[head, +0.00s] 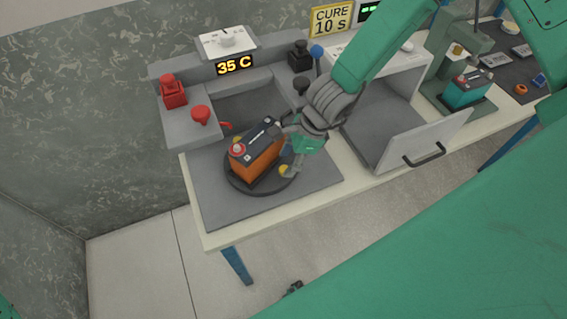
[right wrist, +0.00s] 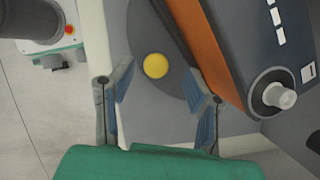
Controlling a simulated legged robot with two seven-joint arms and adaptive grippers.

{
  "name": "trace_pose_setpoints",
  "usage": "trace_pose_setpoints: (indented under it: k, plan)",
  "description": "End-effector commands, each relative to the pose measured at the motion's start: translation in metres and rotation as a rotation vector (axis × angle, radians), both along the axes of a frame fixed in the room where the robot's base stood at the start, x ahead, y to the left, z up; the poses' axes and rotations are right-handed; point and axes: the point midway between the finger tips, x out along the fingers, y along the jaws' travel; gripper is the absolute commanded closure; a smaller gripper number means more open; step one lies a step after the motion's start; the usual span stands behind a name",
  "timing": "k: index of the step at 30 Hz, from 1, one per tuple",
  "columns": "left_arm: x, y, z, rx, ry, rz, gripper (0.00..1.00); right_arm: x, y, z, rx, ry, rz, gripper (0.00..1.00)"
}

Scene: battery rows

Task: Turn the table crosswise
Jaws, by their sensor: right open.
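A round dark turntable (head: 238,184) lies on a grey mat at the near left end of the bench. An orange battery with a dark top (head: 255,160) stands on it, slanting up to the right. A yellow knob (head: 284,170) shows at the disc's right edge. My right gripper (head: 288,151) is beside the battery's right end. In the right wrist view, its open fingers (right wrist: 160,78) lie on either side of the yellow knob (right wrist: 155,66), with a gap to each. The battery (right wrist: 215,60) is right of them, close to the right finger. My left gripper is out of view.
Behind the turntable is a grey bay with a red clamp (head: 172,92), a red knob (head: 200,115) and a "35 C" display (head: 234,65). An open-doored box (head: 425,140) stands to the right. A teal battery (head: 465,90) sits in a press beyond.

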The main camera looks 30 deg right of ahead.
Motion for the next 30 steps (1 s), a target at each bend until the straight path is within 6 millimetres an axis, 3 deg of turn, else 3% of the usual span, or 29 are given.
trace_pose_setpoints:
  k: [9,21,25,30]
  plan:
    - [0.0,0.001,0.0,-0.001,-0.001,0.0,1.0,-0.002,-0.013,0.039,-0.002,-0.003,0.003,0.56]
    - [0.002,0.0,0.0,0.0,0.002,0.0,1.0,-0.002,-0.016,0.045,-0.001,0.0,0.0,0.56]
    - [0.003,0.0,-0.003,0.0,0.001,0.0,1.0,-0.003,-0.015,0.043,-0.002,0.0,-0.004,1.0]
    - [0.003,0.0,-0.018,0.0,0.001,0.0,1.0,-0.003,-0.008,0.034,-0.006,0.0,-0.036,1.0]
